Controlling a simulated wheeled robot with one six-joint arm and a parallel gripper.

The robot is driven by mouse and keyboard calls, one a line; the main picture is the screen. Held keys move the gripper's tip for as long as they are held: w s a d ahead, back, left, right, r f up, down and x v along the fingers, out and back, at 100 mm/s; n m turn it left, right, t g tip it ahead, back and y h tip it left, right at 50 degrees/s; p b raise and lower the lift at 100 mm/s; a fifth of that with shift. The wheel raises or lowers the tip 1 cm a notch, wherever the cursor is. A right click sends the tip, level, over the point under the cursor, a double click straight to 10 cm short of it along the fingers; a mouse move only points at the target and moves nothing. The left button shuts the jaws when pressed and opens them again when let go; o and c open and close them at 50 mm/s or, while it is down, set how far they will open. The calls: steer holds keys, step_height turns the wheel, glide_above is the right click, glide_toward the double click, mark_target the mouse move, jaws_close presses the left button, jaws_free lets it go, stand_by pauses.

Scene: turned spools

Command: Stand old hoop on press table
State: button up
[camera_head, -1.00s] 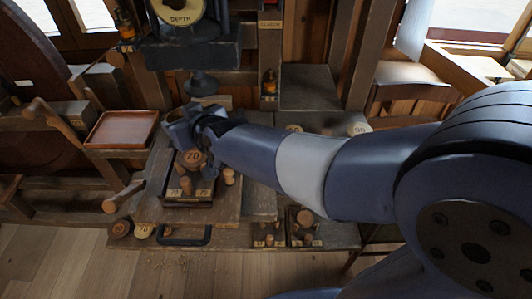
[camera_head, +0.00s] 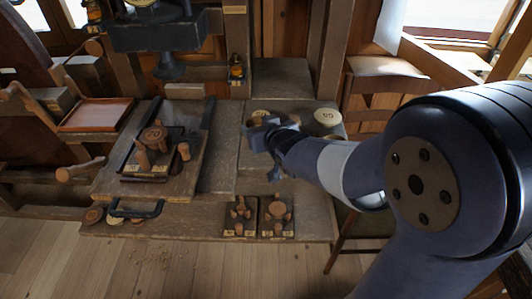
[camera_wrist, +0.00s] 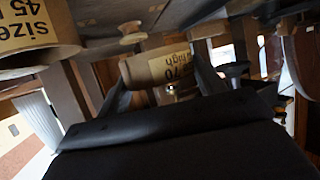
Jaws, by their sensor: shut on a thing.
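My gripper (camera_head: 264,134) is over the bench, right of the wooden board. In the wrist view its dark fingers close on a tan round piece with a yellow "70 high" label (camera_wrist: 160,68), taken here as the hoop. In the head view a round tan top (camera_head: 259,115) shows just behind the gripper, partly hidden; whether it is lifted I cannot tell. The press (camera_head: 160,35) stands at upper left, its dark plunger (camera_head: 168,68) above a small pale block (camera_head: 184,90). Which surface is the press table is unclear.
A pale round piece (camera_head: 327,117) sits to the right; a "size 45" piece (camera_wrist: 35,35) is close in the wrist view. Turned spools stand on a dark tray (camera_head: 150,172) and two small trays (camera_head: 238,228) (camera_head: 277,229). A chair (camera_head: 385,95) stands right. A red-brown tray (camera_head: 97,114) is left.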

mark_target(262, 155)
step_height(262, 155, down, 7)
steer(key=shift+r, duration=0.2)
steer(key=shift+b, duration=0.3)
steer(key=shift+f, duration=0.2)
steer(key=o, duration=0.6)
steer(key=shift+o, duration=0.2)
steer(key=shift+r, duration=0.1)
steer(key=shift+r, duration=0.15)
steer(key=v, duration=1.2)
steer(key=shift+p, duration=0.3)
